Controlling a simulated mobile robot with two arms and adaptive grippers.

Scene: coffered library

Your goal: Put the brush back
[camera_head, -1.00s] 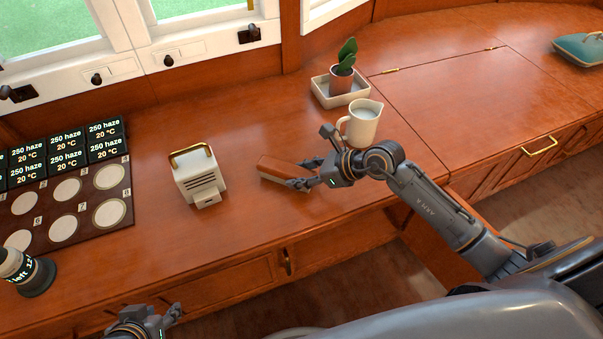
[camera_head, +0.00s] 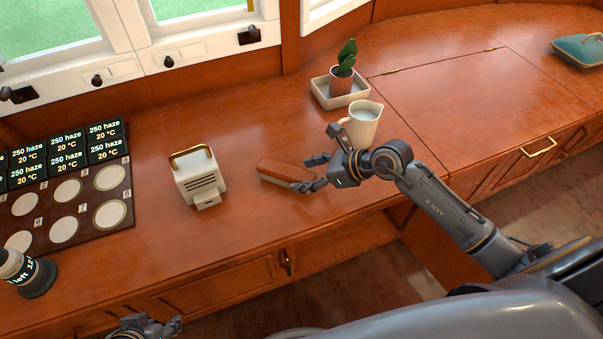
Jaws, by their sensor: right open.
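The brush (camera_head: 283,169) is a brown wooden block with a pale lower edge, lying on the wooden desk (camera_head: 255,219) just right of a cream box-shaped device. My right gripper (camera_head: 309,174) is open at the brush's right end, with its fingers spread and the near one close to that end. Whether that finger touches the brush I cannot tell. My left gripper (camera_head: 172,327) shows only partly at the bottom edge, below the desk front, and its jaw opening is unclear.
The cream device (camera_head: 199,178) has a brass handle. A white jug (camera_head: 363,123) stands close behind my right wrist, with a potted plant (camera_head: 342,79) in a white tray beyond. A dark board (camera_head: 122,208) with round pale discs and a dark cylinder (camera_head: 34,277) are at left.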

